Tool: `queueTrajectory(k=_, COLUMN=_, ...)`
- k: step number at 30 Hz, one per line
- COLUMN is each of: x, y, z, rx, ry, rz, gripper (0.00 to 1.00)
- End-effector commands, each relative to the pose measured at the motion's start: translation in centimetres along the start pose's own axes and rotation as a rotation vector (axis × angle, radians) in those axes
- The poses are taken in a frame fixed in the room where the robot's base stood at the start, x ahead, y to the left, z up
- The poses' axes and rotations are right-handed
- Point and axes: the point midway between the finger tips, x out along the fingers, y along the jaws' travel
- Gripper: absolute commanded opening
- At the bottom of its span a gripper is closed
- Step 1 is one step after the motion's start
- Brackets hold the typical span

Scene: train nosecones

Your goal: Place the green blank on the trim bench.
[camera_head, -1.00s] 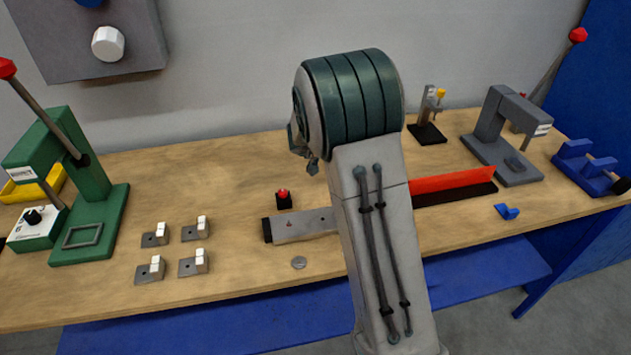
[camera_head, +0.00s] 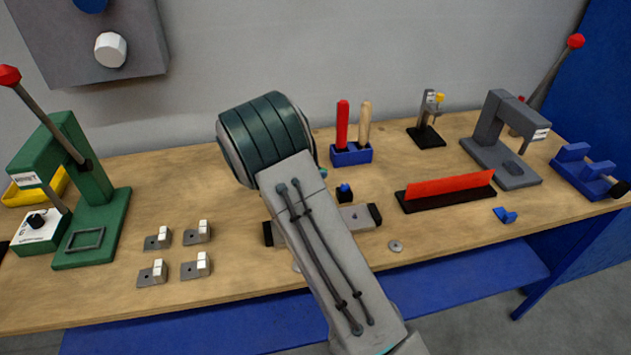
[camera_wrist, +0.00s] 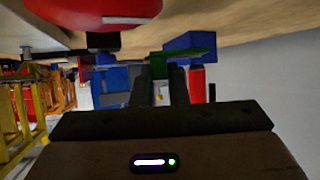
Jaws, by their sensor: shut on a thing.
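My gripper (camera_wrist: 165,70) shows in the wrist view as two dark fingers, shut on a green piece. In the head view my own arm hides the gripper and the blank. The wooden bench (camera_head: 450,235) fills the head view. I see no label that tells which part is the trim bench.
A green press (camera_head: 95,225) stands left, with several small grey brackets (camera_head: 195,268) beside it. A blue tool holder (camera_head: 351,155), a red strip on a black base (camera_head: 450,197), a grey press (camera_head: 500,150) and a blue fixture (camera_head: 585,170) stand right. A grey bar (camera_head: 355,217) lies partly behind my arm.

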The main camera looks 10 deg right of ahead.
Motion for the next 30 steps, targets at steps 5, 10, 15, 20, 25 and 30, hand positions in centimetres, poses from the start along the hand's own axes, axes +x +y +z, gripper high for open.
queueTrajectory(k=5, x=0.9, y=0.1, z=1.7, rx=-0.005, ry=0.002, rz=0.002, gripper=0.0)
queueTrajectory(k=10, x=1.8, y=0.0, z=3.3, rx=-0.003, ry=0.002, rz=0.0, gripper=0.0)
queueTrajectory(k=15, x=1.9, y=0.0, z=3.4, rx=-0.001, ry=0.001, rz=-0.001, gripper=0.0)
queueTrajectory(k=20, x=2.0, y=0.0, z=3.6, rx=-0.002, ry=0.001, rz=0.0, gripper=0.0)
queueTrajectory(k=25, x=2.0, y=0.0, z=3.7, rx=-0.002, ry=0.001, rz=0.0, gripper=0.36)
queueTrajectory(k=30, x=2.0, y=0.0, z=3.7, rx=-0.001, ry=0.001, rz=0.0, gripper=0.36)
